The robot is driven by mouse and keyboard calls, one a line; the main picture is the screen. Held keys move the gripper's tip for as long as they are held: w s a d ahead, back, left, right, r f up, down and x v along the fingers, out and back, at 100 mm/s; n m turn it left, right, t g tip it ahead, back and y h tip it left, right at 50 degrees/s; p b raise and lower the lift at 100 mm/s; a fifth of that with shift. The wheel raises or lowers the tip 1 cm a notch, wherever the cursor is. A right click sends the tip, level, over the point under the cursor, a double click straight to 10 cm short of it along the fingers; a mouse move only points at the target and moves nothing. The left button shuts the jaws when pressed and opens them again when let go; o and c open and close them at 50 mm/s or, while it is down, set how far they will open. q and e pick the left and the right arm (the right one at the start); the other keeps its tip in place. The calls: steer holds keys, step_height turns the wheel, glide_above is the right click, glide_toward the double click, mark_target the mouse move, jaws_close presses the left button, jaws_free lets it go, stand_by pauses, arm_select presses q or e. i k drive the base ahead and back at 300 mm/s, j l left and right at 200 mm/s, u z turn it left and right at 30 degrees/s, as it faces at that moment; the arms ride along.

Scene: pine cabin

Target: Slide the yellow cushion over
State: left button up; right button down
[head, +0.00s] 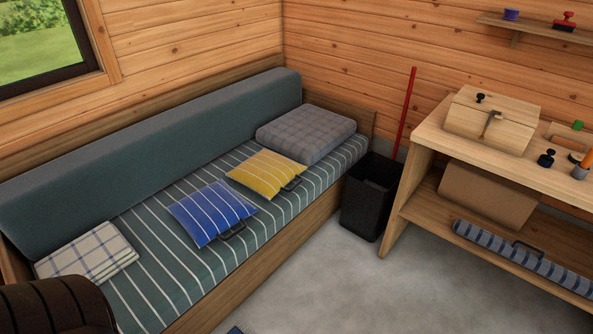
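The yellow cushion (266,174) with thin white stripes lies on the striped green seat of a daybed (169,251). A dark strap handle sticks out at its front right corner. A blue striped cushion (211,211) with a similar handle lies just to its left and nearer. A grey checked cushion (306,134) lies behind it to the right, at the bed's far end. Neither of my grippers shows in the head view.
A folded checked cloth (87,253) lies at the bed's near left end. A black bin (369,196) stands between the bed and a wooden workbench (419,132). A brown ribbed chair back (57,305) fills the lower left corner. The floor (345,280) in front is mostly clear.

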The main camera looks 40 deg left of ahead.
mark_target(268, 172)
steer(key=i+u, duration=0.5)
steer(key=i+l+u, duration=0.25)
steer(key=i+u, duration=0.2)
steer(key=i+l+u, duration=0.1)
steer(key=i+u, duration=0.25)
steer(key=i+l+u, duration=0.1)
steer(key=u, duration=0.3)
steer(key=i+l+u, duration=0.2)
steer(key=u, duration=0.15)
steer(key=l, duration=0.1)
